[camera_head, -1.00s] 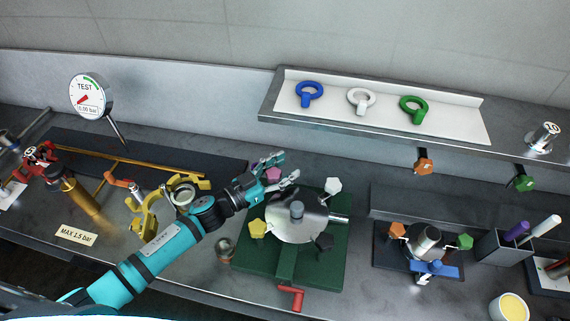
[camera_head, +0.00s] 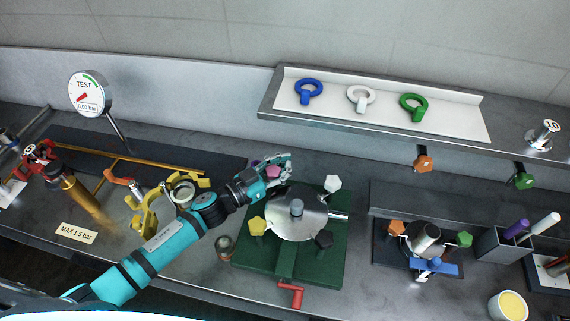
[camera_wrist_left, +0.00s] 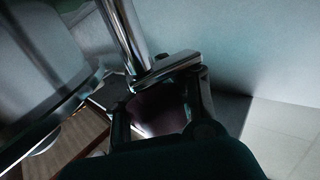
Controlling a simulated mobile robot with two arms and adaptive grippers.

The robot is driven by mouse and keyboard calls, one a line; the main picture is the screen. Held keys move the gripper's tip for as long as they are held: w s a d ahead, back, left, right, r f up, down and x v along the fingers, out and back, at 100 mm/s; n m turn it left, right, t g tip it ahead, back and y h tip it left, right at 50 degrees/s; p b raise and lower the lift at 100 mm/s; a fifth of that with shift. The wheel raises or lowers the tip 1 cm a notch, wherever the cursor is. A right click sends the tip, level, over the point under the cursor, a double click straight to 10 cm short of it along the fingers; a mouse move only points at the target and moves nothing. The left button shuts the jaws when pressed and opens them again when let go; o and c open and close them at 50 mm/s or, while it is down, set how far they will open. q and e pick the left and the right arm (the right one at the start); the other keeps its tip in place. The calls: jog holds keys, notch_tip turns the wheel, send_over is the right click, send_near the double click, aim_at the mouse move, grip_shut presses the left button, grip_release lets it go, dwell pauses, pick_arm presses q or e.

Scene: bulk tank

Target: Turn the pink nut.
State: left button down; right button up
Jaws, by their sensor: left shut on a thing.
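The pink nut (camera_head: 274,171) sits at the back left of the round steel lid (camera_head: 296,219) on a green base (camera_head: 286,260). My left gripper (camera_head: 280,169) is at the nut, shut on it, and its fingers cover part of it. In the left wrist view the nut is a dark pinkish shape (camera_wrist_left: 160,110) between the dark fingers, with a steel rod above. A yellow nut (camera_head: 257,226), a white nut (camera_head: 333,184) and a dark grey nut (camera_head: 323,240) stand around the lid. My right gripper does not show.
A red handle (camera_head: 291,293) sticks out at the front of the base. Yellow clamps (camera_head: 150,215) lie near my left forearm. A shelf (camera_head: 380,120) with three ring-shaped tools is behind.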

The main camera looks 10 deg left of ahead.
pick_arm(q)
jog(key=shift+s+f, duration=0.1)
jog(key=shift+s+d+f+m+g+h+b, duration=0.1)
jog(key=shift+s+d+m+g+h+b, duration=0.1)
jog(key=shift+m+g+h, duration=0.7)
jog(key=shift+s+d+m+g+h+b, duration=0.15)
jog(key=shift+m+g+h, duration=0.55)
jog(key=shift+g, duration=0.4)
jog(key=shift+s+d+f+m+g+h+b, duration=0.1)
jog(key=shift+s+d+m+g+h+b, duration=0.1)
jog(key=shift+m+g+h, duration=0.7)
jog(key=shift+y, duration=0.3)
